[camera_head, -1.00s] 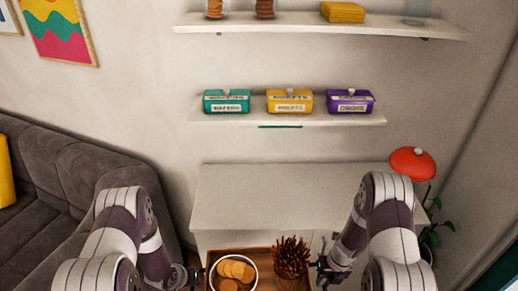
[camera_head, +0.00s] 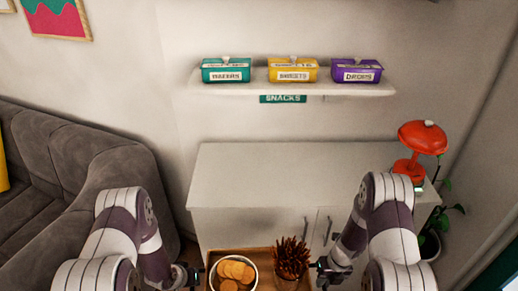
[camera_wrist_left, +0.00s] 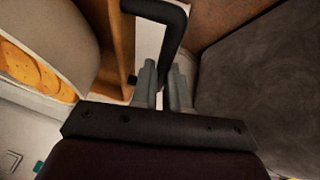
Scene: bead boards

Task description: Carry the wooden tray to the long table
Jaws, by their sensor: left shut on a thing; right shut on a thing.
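The wooden tray (camera_head: 262,254) is at the bottom of the head view, held between my two arms. A white bowl of round orange-brown biscuits (camera_head: 233,273) and a glass of dark brown sticks (camera_head: 291,258) stand in it. My right gripper (camera_head: 318,270) is shut at the tray's right end. My left gripper (camera_head: 192,275) is shut at its left end. In the left wrist view, the left fingers (camera_wrist_left: 163,88) close on a black tray handle (camera_wrist_left: 174,35), with the bowl at the left. The long table is not identifiable in view.
A white cabinet (camera_head: 285,185) with a bare top stands ahead, with a red lamp (camera_head: 419,145) at its right end. A shelf (camera_head: 300,91) above holds teal, yellow and purple boxes. A grey sofa (camera_head: 75,180) is at left, a plant (camera_head: 440,215) at right.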

